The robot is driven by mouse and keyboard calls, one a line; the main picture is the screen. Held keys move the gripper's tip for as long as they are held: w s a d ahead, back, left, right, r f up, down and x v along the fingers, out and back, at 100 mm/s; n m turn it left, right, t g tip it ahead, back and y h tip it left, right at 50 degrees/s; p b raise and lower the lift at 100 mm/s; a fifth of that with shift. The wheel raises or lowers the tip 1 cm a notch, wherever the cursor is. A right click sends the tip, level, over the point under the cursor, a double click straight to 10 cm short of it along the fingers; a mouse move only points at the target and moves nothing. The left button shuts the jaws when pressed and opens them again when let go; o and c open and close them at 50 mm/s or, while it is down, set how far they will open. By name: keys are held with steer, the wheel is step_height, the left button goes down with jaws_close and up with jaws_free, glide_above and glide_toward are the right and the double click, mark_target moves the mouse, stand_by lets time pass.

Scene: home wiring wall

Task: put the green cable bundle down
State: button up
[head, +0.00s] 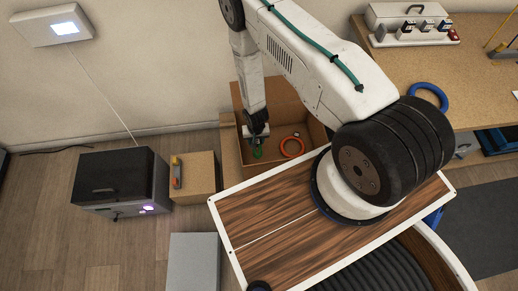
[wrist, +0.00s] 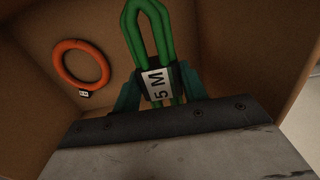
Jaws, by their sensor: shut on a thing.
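The green cable bundle (wrist: 136,35) is a long loop with a dark band and a white tag reading "5 M". My gripper (wrist: 157,84) is shut on it at the band, with one finger on each side. In the head view my gripper (head: 257,134) reaches down into an open brown box (head: 237,96), and a bit of the green bundle (head: 257,153) shows below it. Whether the bundle touches the box floor I cannot tell.
An orange cable ring (head: 291,147) lies in the same box, to the right of the bundle in the head view. The box walls stand close around my gripper. A blue ring (head: 429,96) lies on the workbench (head: 470,75) at right. A black case (head: 120,178) stands at left.

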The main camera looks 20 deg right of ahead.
step_height(320, 180, down, 11)
steer(key=shift+r, duration=0.1)
stand_by(0.3)
steer(key=o, duration=1.2)
